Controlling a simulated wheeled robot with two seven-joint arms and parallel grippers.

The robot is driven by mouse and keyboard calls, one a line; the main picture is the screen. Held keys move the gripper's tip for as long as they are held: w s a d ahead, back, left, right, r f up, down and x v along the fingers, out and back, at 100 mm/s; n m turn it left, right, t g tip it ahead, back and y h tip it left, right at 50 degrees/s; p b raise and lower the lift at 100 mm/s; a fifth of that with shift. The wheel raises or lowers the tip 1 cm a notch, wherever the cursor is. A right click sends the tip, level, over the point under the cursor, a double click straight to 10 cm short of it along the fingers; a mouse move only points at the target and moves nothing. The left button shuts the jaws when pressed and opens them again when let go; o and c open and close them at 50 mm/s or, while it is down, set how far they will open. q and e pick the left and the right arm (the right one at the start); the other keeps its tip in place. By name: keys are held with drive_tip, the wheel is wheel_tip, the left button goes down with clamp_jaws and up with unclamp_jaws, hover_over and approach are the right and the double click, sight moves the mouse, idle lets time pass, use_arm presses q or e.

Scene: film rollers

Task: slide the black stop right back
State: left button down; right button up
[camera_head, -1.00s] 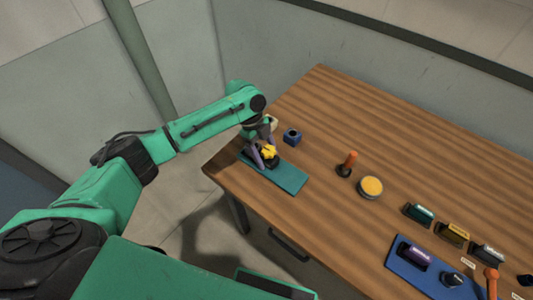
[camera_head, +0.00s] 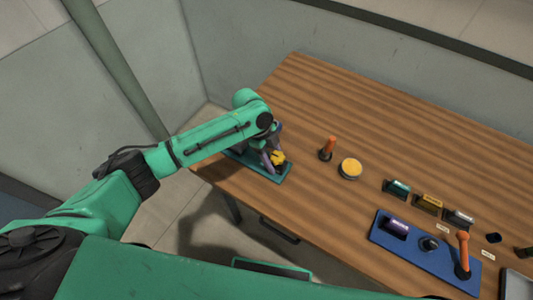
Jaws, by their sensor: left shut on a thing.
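My left gripper (camera_head: 271,158) comes in from the left and is low over the teal board (camera_head: 283,177) at the table's near left corner. It is shut on a small yellow piece (camera_head: 279,157), toward the board's right end. A small dark part shows close under the yellow piece; I cannot tell whether it is the black stop. My arm and fingers hide much of the board's left part. My right gripper is not in view.
An orange-handled tool (camera_head: 327,148) and a round yellow-topped tin (camera_head: 350,168) stand right of the board. Farther right are several rollers and a blue tray (camera_head: 384,238) with an orange-handled piece (camera_head: 463,255). The far tabletop is clear.

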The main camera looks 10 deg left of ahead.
use_arm(q)
drive_tip(key=shift+d, duration=0.2)
drive_tip(key=shift+c, duration=1.6)
unclamp_jaws()
drive_tip(key=shift+s+d, duration=0.1)
drive_tip(key=shift+d, duration=0.05)
drive_tip(key=shift+r, duration=0.15)
drive_tip(key=b+v, duration=0.2)
drive_tip(key=v, duration=1.2)
drive_tip(key=shift+a, duration=0.2)
